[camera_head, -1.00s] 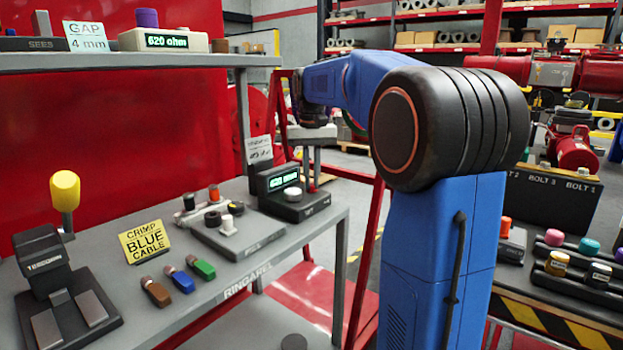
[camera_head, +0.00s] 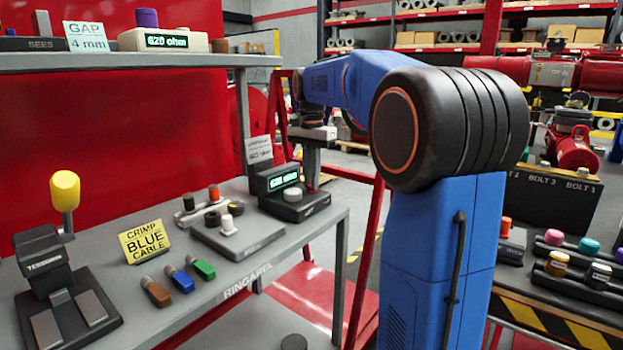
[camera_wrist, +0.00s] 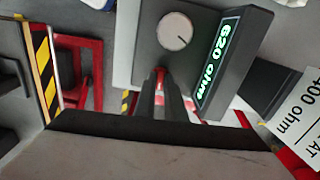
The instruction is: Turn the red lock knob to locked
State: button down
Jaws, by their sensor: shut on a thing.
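The ohm box (camera_head: 295,206) is black, with a white round dial (camera_head: 292,194) and a lit display reading 620 ohm; it stands at the right end of the grey bench. In the wrist view the box (camera_wrist: 150,40) and its dial (camera_wrist: 175,31) are just beyond my fingertips. The red lock knob (camera_wrist: 160,74) shows as a small red piece between the fingertips, at the box's near edge. My gripper (camera_wrist: 161,82) is shut on it. The fingers cover most of the knob, so its lock position cannot be read. In the head view the knob cannot be made out.
The grey bench (camera_head: 190,315) also holds several coloured connectors, a yellow CRIMP BLUE CABLE card (camera_head: 143,242) and a pedestal with a yellow knob (camera_head: 65,190). A shelf (camera_head: 110,64) runs above. A red frame post (camera_head: 366,265) stands right of the bench.

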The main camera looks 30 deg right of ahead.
jog(key=shift+m, duration=0.3)
jog(key=c, duration=1.8)
grip_release()
jog(key=shift+r, duration=0.1)
notch_tip(320, 180, up, 17)
jog(key=shift+r, duration=0.15)
